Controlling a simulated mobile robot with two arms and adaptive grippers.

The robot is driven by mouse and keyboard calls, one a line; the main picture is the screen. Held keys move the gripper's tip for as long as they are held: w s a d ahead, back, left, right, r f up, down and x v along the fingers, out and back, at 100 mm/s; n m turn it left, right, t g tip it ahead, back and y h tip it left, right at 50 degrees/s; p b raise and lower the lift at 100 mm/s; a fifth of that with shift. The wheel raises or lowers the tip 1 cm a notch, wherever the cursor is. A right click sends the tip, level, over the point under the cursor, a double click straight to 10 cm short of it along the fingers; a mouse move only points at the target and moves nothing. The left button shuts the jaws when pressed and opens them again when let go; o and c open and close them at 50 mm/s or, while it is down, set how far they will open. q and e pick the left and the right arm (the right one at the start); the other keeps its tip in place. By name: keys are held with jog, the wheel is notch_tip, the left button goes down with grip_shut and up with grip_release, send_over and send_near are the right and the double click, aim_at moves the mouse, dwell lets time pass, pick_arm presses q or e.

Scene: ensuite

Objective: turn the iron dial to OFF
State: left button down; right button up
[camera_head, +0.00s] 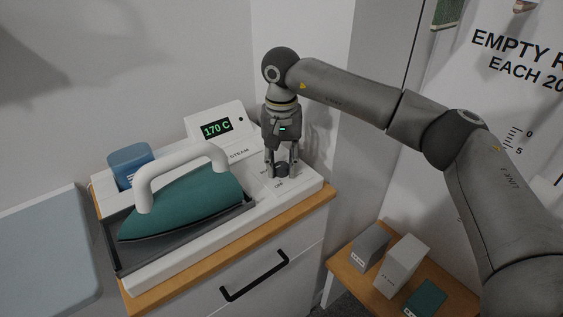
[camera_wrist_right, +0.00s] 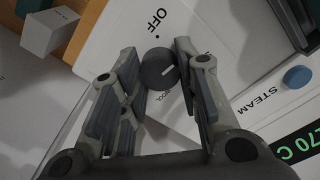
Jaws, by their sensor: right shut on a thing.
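The iron dial is a small dark round knob (camera_head: 282,170) at the right end of the white ironing station. My right gripper (camera_head: 281,174) points down with its fingers on either side of the dial and is shut on it. In the right wrist view the dial (camera_wrist_right: 156,68) sits between the fingertips (camera_wrist_right: 155,62). Its white mark points toward the right-hand finger, not at the dot by the OFF label (camera_wrist_right: 158,20). Other labels around the dial are partly hidden by the fingers. The display (camera_head: 216,129) reads 170 C. My left gripper is not in view.
A teal iron with a white handle (camera_head: 180,165) lies in the station's tray, left of the dial. A blue tank (camera_head: 130,164) stands behind it. A blue STEAM button (camera_wrist_right: 298,77) is near the dial. Boxes (camera_head: 402,264) stand on a lower wooden shelf at right.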

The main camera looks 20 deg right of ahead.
aim_at(282, 165)
jog(key=n, duration=0.5)
jog(key=shift+r+n, duration=0.1)
jog(key=shift+n, duration=0.2)
jog(key=shift+w+n, duration=0.1)
jog(key=shift+n, duration=2.1)
jog(key=o, duration=1)
jog(key=shift+o, duration=0.2)
notch_tip(282, 165, up, 12)
